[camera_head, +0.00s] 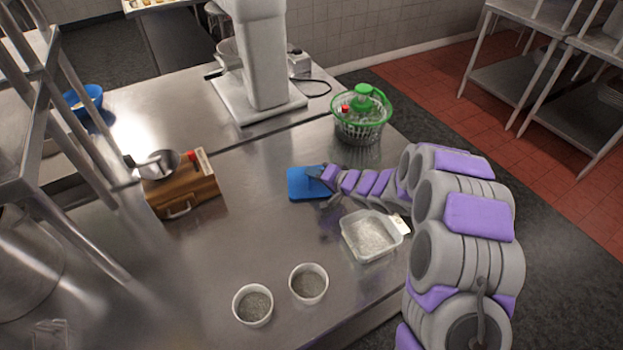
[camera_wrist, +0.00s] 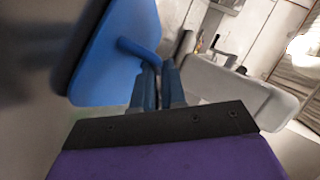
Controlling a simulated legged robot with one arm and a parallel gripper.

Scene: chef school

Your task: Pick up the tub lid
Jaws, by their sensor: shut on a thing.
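The blue tub lid (camera_head: 303,185) is at the middle of the steel counter in the head view, at the end of my arm. In the wrist view the lid (camera_wrist: 112,45) fills the upper left, and its blue handle reaches between my fingers. My gripper (camera_head: 322,179) is shut on that handle; its fingers (camera_wrist: 158,85) are close together in the wrist view. I cannot tell for sure whether the lid touches the counter. A clear, open tub (camera_head: 368,238) stands beside my arm, nearer the front edge.
A green-topped salad spinner (camera_head: 360,118) stands behind my arm. Two white bowls (camera_head: 253,305) (camera_head: 309,284) stand at the front. A wooden box with a metal pan (camera_head: 183,190) is at left, and a large mixer (camera_head: 262,70) at the back. The counter between box and lid is clear.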

